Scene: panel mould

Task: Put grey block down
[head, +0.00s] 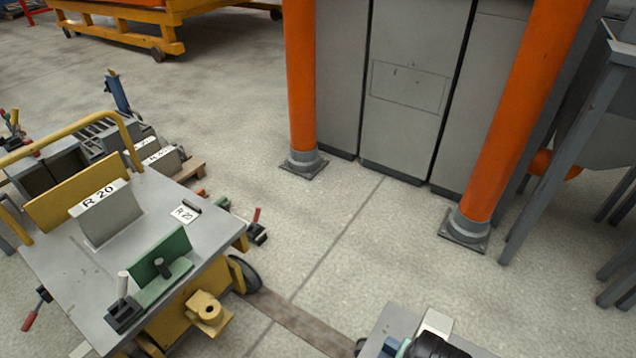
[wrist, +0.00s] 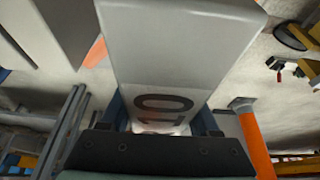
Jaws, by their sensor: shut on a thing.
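A grey block (wrist: 165,60) with a dark "10" marked on it fills the middle of the wrist view. My gripper (wrist: 160,118) is shut on it, with a blue finger on each side of its marked end. In the head view, a grey piece (head: 391,325) and a dark rounded part show at the bottom edge. They are cut off, and I cannot tell whether they are the held block and my gripper.
A wheeled cart (head: 75,285) at the left carries an upright grey block (head: 108,218) marked "R 20" and a green angle piece (head: 160,265). More grey blocks (head: 160,160) stand behind it. Orange posts (head: 303,80) flank grey cabinets (head: 410,90). The floor (head: 330,225) between is open.

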